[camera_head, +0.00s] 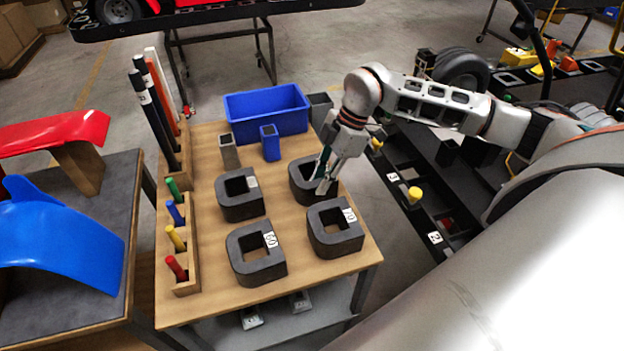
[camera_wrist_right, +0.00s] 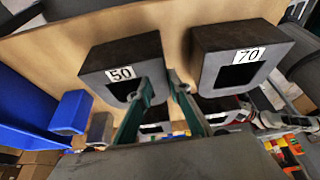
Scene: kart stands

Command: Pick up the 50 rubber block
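The 50 rubber block is a dark grey squarish ring with a square hole. In the wrist view the 50 block (camera_wrist_right: 92,68) shows its white "50" label. In the head view it (camera_head: 299,174) lies on the wooden table top, partly hidden by my right gripper (camera_head: 326,181). In the wrist view the fingers of my right gripper (camera_wrist_right: 162,84) are apart, at the block's right side wall. One finger is by the hole and the other is outside the wall; I cannot tell whether either touches. My left gripper is not in view.
The 70 block (camera_head: 335,240) is close beside it, and the 60 block (camera_head: 258,266) and another block (camera_head: 240,208) are to the left. A blue bin (camera_head: 267,109) stands at the back. A wooden rack (camera_head: 187,283) with coloured handles lines the left edge.

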